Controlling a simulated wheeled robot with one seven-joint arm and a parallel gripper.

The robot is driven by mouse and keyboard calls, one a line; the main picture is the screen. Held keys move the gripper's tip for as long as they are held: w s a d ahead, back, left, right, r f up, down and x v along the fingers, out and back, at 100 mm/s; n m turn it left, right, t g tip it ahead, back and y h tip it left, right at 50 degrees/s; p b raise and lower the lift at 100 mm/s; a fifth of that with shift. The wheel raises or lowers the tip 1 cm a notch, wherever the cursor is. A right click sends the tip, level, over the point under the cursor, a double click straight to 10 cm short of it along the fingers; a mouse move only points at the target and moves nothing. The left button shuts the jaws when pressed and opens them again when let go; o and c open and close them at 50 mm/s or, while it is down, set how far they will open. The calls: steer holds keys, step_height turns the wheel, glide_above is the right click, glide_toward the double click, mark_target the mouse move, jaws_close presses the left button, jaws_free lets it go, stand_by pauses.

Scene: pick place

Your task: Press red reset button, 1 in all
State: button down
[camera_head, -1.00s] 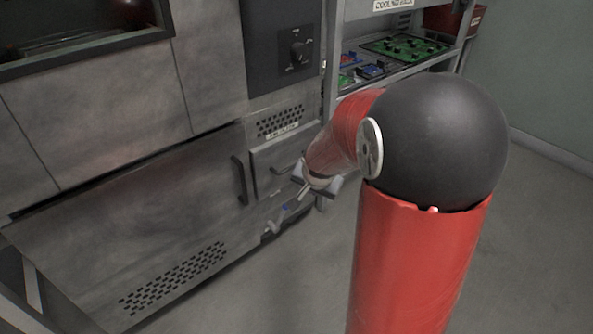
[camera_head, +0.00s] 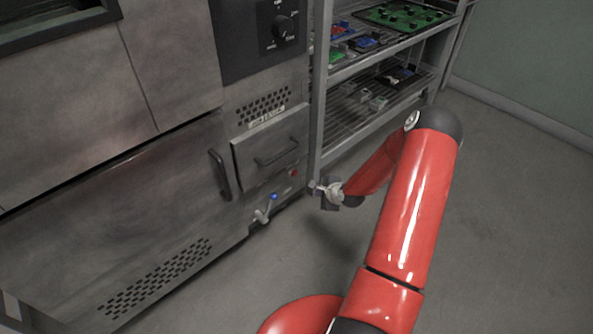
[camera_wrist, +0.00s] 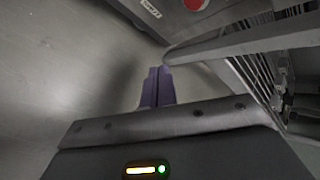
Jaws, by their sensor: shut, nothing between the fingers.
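The red reset button (camera_head: 294,173) is a small red spot low on the machine's front, right of a blue-handled tap, in the head view. In the wrist view the red button (camera_wrist: 195,3) is a round red disc cut off by the top edge, beside a white label. My gripper (camera_head: 312,187) is just right of and slightly below the button in the head view, apart from it. In the wrist view my gripper's fingers (camera_wrist: 158,73) are shut together and empty, with the button above and to the right of their tips.
A drawer with a handle (camera_head: 275,152) sits above the button. The blue-handled tap (camera_head: 266,207) sticks out to its left. A metal rack (camera_head: 318,110) with circuit boards stands close on the right, its post near my gripper. The floor (camera_head: 300,265) in front is clear.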

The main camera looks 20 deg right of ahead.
mark_target(294, 173)
steer(key=shift+f, duration=0.15)
steer(key=w+a+b, duration=0.2)
steer(key=w+a, duration=0.1)
steer(key=w, duration=0.5)
steer(key=shift+w, duration=0.15)
stand_by(0.3)
steer(key=shift+w+b, duration=0.15)
steer(key=shift+b, duration=0.15)
stand_by(1.7)
steer(key=shift+w+a, duration=0.1)
steer(key=shift+w, duration=0.15)
steer(key=shift+w+a+b, duration=0.2)
steer(key=shift+w+b, duration=0.1)
steer(key=shift+w, duration=0.1)
stand_by(0.6)
steer(key=shift+s, duration=0.1)
steer(key=shift+s+d, duration=0.3)
steer(key=shift+s, duration=0.4)
